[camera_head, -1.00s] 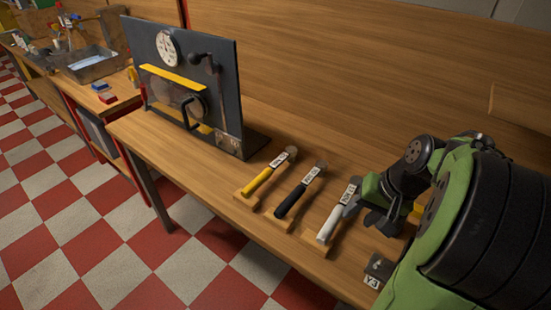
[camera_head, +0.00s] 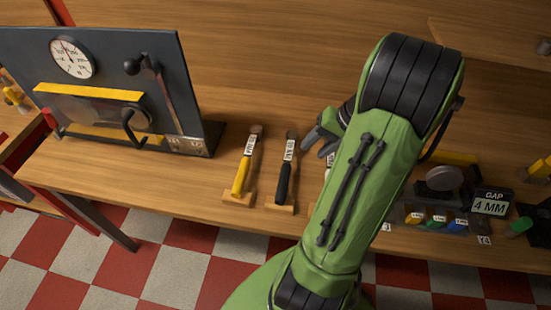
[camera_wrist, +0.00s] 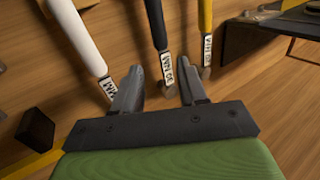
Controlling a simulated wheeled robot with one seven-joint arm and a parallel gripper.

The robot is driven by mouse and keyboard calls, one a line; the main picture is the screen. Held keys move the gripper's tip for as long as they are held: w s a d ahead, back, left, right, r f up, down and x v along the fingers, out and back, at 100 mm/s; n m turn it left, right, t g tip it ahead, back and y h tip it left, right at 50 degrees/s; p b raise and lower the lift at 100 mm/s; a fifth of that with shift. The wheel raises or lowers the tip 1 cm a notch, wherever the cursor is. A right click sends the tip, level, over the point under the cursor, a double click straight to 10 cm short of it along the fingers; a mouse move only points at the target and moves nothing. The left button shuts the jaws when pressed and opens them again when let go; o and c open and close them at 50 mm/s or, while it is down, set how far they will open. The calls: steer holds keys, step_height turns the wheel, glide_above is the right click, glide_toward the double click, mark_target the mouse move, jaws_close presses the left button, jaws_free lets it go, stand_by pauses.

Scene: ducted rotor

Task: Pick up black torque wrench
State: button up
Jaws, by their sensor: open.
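The black torque wrench (camera_head: 285,178) lies on a wooden rest on the bench in the head view, between the yellow wrench (camera_head: 242,176) and the white wrench. Its black handle (camera_wrist: 156,26) and white label also show in the wrist view. My gripper (camera_wrist: 161,82) is open and empty there, its fingers spread on either side of the black wrench's label end. I cannot tell how high it is above the wrench. In the head view my gripper (camera_head: 317,146) is just right of the black wrench, and my arm hides most of the white wrench.
A dark panel (camera_head: 180,75) with a dial gauge stands on the bench at left. The white wrench (camera_wrist: 75,32) and yellow wrench flank the black one closely. A "GAP 4 MM" sign (camera_head: 490,204) and small coloured parts are at right.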

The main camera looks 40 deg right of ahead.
mark_target(288, 170)
steer(key=b+x, duration=0.1)
steer(key=x, duration=0.3)
steer(key=b+x, duration=0.2)
steer(key=x, duration=0.3)
steer(key=shift+s+a+f, duration=0.1)
steer(key=shift+f, duration=0.3)
steer(key=b+x, duration=0.2)
steer(key=x, duration=0.4)
steer(key=shift+r, duration=0.15)
steer(key=shift+c, duration=0.4)
jaws_close()
